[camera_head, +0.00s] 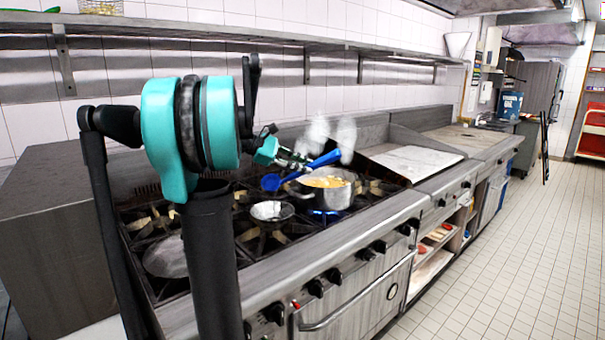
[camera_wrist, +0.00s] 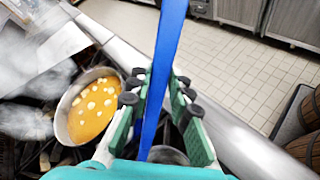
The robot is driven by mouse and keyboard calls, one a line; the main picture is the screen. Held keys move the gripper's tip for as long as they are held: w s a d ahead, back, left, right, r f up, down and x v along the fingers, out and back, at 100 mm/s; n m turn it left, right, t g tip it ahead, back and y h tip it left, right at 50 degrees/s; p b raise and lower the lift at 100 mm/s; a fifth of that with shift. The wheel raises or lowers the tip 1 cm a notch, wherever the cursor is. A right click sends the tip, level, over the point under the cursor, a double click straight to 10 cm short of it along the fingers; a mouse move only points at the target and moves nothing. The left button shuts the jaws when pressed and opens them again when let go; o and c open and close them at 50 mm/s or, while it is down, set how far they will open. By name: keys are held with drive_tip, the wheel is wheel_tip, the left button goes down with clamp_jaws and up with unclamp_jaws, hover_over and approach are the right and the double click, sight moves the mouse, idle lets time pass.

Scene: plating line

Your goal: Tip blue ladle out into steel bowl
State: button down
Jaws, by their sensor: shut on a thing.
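My gripper (camera_head: 298,163) is shut on the handle of the blue ladle (camera_head: 271,183). In the wrist view the blue handle (camera_wrist: 166,50) runs up between the two fingers (camera_wrist: 158,92). In the head view the handle slants, and the ladle's cup hangs at the lower left end. The cup appears above the steel bowl (camera_head: 272,211), apart from it. What the cup holds cannot be told. In the wrist view part of the bowl (camera_wrist: 168,154) shows behind the handle and gripper.
A steaming pot (camera_head: 337,199) of orange soup with pale lumps stands on a lit burner, close right of the bowl. The pot also shows in the wrist view (camera_wrist: 62,125). A flat griddle (camera_head: 413,161) lies to the right. A wall shelf (camera_head: 200,30) runs above.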

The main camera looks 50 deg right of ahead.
drive_tip(key=shift+w+d+r+n, duration=0.25)
drive_tip(key=shift+d+r+n, duration=0.05)
drive_tip(key=shift+d, duration=0.05)
drive_tip(key=w+d+r+n+g+y, duration=0.1)
drive_tip(key=w+d+r+n+y, duration=0.1)
drive_tip(key=r, duration=0.3)
drive_tip(key=shift+w+d+n+g+y, duration=0.4)
drive_tip(key=shift+d+n+y, duration=0.1)
drive_tip(key=shift+d, duration=0.4)
